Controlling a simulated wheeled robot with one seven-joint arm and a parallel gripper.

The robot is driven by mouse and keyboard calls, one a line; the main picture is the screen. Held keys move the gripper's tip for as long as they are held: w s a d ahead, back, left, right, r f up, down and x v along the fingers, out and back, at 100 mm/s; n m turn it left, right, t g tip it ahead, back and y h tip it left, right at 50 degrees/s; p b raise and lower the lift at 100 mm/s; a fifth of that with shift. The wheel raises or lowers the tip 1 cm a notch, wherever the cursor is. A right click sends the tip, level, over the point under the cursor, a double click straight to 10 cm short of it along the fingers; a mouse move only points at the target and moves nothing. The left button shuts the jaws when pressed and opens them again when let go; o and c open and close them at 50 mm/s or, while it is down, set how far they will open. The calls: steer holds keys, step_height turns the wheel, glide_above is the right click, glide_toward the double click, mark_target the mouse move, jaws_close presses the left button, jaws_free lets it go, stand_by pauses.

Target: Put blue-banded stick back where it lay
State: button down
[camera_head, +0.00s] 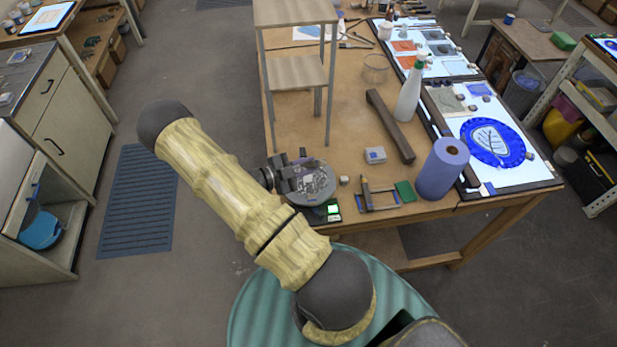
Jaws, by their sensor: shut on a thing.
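My gripper (286,180) is over the left part of a round grey plate (318,188) near the table's front edge. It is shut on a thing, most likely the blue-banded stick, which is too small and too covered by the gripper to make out. A small low rack (380,208) with blue ends stands right of the plate. One brown stick (366,194) shows at the rack's left end; I cannot tell a band on it.
A wooden shelf stand (298,72) rises behind my gripper. A blue paper roll (442,168), a white spray bottle (411,92), a dark wooden bar (390,125) and a green pad (405,191) stand or lie to the right. A small pale box (375,155) lies behind the rack.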

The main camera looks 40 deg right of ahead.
step_height(320, 180, up, 9)
steer(key=shift+r+p, duration=0.15)
steer(key=shift+p, duration=0.25)
stand_by(0.4)
steer(key=shift+m+y, duration=0.8)
steer(key=shift+y, duration=0.65)
steer(key=shift+m+y, duration=0.8)
steer(key=shift+y, duration=0.65)
steer(key=shift+d+m+t+y, duration=0.1)
steer(key=shift+m+t+y, duration=0.15)
steer(key=shift+m+y, duration=0.7)
steer(key=shift+m+t+y, duration=0.25)
steer(key=shift+y, duration=1.4)
